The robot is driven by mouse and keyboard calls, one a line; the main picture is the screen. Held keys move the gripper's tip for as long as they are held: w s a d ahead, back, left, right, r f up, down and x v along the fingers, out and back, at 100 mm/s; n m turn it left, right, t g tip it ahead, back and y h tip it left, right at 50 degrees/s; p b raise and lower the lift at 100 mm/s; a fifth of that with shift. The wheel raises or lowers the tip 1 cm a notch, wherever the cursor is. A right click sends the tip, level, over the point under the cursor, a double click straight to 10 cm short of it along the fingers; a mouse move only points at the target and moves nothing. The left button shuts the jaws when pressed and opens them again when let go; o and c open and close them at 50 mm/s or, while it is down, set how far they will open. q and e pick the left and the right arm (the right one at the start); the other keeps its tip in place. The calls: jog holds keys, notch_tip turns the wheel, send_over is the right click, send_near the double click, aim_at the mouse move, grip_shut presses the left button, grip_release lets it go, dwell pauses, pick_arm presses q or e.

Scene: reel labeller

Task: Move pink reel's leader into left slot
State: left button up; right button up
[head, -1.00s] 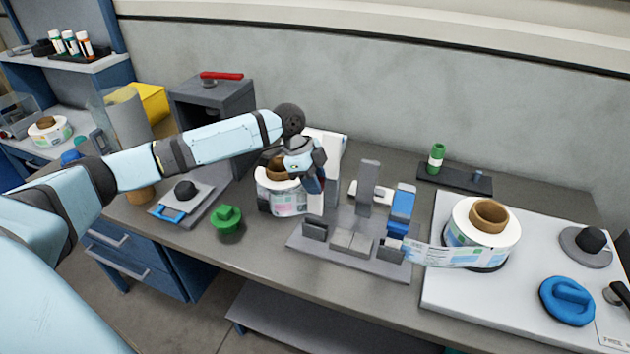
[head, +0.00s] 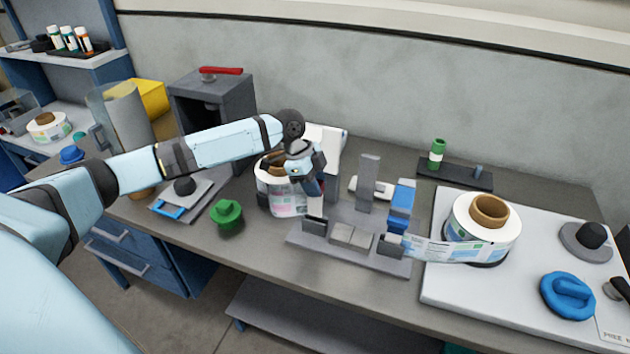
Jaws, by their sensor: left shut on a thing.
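The pink reel (head: 272,199), a white roll with a brown core and pink-marked labels, stands left of the grey splicing fixture (head: 340,252). My left gripper (head: 314,188) points down at the reel's right side and is shut on its leader, mostly hidden by the fingers. The left slot (head: 314,226), between small dark blocks at the fixture's left end, is just below the gripper. A second reel (head: 484,227) with blue-green labels is on the right; its leader (head: 436,249) runs to the fixture's right end. My right gripper is not in view.
A grey upright post (head: 367,182) and a blue block (head: 402,205) rise from the fixture. A green knob (head: 227,215) stands left of the pink reel. A white plate (head: 530,270) on the right carries a blue handle (head: 567,297). The bench front is clear.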

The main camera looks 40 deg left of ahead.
pick_arm(q)
jog(key=shift+f+b, duration=0.6)
jog(key=shift+f, duration=1.95)
jog(key=o, duration=1)
jog(key=v, duration=1.4)
jog(key=shift+b, duration=0.45)
jog(key=shift+f, duration=0.1)
